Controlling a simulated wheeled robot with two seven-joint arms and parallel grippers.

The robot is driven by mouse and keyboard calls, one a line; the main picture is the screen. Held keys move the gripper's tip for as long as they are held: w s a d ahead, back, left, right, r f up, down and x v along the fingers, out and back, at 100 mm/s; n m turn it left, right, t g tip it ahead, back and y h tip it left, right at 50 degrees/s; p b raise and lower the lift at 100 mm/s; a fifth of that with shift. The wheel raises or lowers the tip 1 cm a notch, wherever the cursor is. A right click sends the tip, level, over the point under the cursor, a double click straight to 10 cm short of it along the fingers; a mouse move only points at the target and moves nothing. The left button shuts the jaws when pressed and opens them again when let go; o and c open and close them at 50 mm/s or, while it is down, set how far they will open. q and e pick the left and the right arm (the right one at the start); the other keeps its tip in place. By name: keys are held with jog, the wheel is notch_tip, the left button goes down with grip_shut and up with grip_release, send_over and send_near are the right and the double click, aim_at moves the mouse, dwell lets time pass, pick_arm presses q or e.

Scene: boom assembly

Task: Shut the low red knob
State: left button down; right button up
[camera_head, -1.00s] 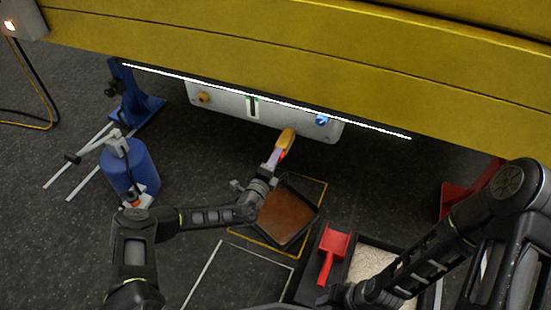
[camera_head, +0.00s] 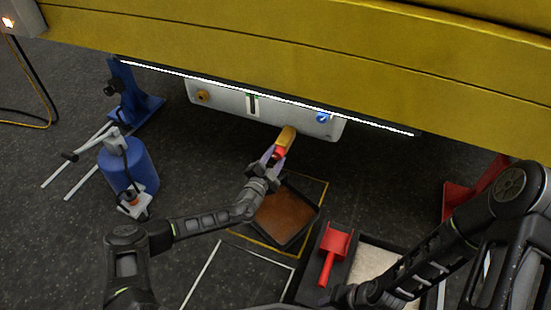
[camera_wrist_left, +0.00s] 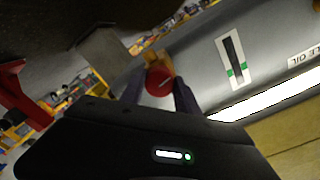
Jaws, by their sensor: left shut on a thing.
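The low red knob (camera_head: 279,153) sits at the end of a yellow pipe (camera_head: 287,137) under the grey tank. My left gripper (camera_head: 275,157) reaches up to it from below and is shut on it. In the left wrist view the red knob (camera_wrist_left: 160,82) lies between the two fingers (camera_wrist_left: 157,92), and its round face shows with a pale mark. The fingers hide part of its sides. My right arm comes in from the right, with its gripper (camera_head: 345,295) low by the picture's bottom edge. Its jaws are too unclear to read.
The yellow boom (camera_head: 300,60) hangs just above the tank (camera_head: 225,101). A tray of brown liquid (camera_head: 302,230) is on the floor below the knob. A red scoop (camera_head: 335,245) lies right of it. A blue cylinder (camera_head: 130,170) and blue stand (camera_head: 138,103) are at left.

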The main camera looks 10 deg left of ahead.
pick_arm(q)
jog(key=n, duration=0.2)
jog(key=n+b, duration=0.1)
jog(key=shift+f+n, duration=0.2)
jog(key=shift+n, duration=0.2)
jog(key=shift+n+b, duration=0.75)
jog(key=shift+n, duration=1.05)
jog(key=shift+r, duration=0.1)
jog(key=c, duration=0.9)
grip_release()
jog(key=shift+s, duration=0.1)
jog(key=p+v, duration=0.2)
jog(key=v, duration=0.5)
jog(key=shift+s, duration=0.35)
